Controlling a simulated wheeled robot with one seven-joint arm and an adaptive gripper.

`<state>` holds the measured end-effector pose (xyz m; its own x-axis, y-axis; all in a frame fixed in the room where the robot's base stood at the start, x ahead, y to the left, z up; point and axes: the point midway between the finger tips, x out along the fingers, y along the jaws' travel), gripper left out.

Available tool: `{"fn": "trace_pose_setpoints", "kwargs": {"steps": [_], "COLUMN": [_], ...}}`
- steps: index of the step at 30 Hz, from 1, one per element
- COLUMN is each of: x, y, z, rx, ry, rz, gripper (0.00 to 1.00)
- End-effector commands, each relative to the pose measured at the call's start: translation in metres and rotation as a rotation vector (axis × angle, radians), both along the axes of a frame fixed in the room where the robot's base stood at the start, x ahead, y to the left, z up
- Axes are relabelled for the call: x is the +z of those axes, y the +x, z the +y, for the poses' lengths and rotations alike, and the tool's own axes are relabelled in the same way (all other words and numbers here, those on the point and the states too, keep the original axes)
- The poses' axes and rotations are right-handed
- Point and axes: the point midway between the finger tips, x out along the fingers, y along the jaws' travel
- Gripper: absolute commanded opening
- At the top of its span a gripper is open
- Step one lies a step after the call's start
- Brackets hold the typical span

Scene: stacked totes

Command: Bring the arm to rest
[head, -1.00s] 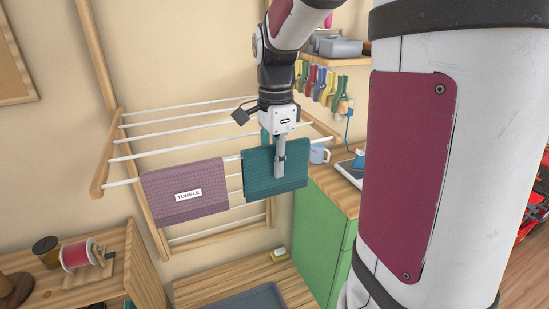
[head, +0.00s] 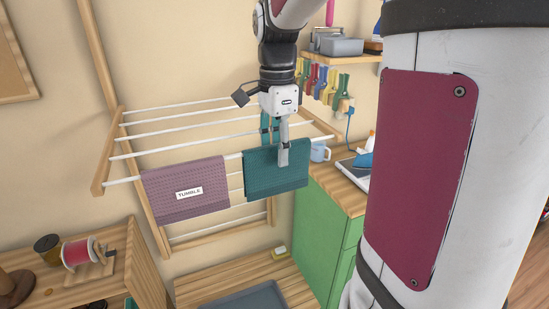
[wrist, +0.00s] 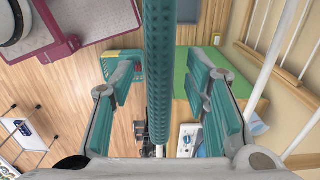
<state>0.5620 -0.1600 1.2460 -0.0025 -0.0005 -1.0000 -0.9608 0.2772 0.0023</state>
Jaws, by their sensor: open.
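A teal towel (head: 262,178) hangs over the front rods of the drying rack, to the right of a mauve towel (head: 185,205) with a "TUMBLE" label. My gripper (head: 278,145) is above the teal towel, with one finger in front of its upper edge and the other behind it. In the wrist view my gripper (wrist: 162,88) is open, its teal finger pads wide apart. The teal towel (wrist: 160,70) shows edge-on between them, with a gap on each side.
The white-rod rack (head: 110,165) stands against the wall.

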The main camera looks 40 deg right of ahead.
Motion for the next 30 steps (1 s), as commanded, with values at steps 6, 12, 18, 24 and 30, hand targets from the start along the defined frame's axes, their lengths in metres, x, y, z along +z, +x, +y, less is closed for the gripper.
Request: {"fn": "trace_pose_setpoints", "kwargs": {"steps": [6,12,18,24,30], "x": [0.047,0.076,0.087,0.088,0.089], "y": [0.001,0.001,0.0,-0.001,-0.022], "z": [0.0,0.0,0.0,0.003,0.041], "rx": [0.001,0.001,0.001,0.021,0.337], "ry": [-0.002,-0.001,0.0,-0.002,-0.038], "rz": [-0.004,-0.002,0.0,-0.006,-0.085], "gripper": [0.43,0.43,0.43,0.43,0.43]}}
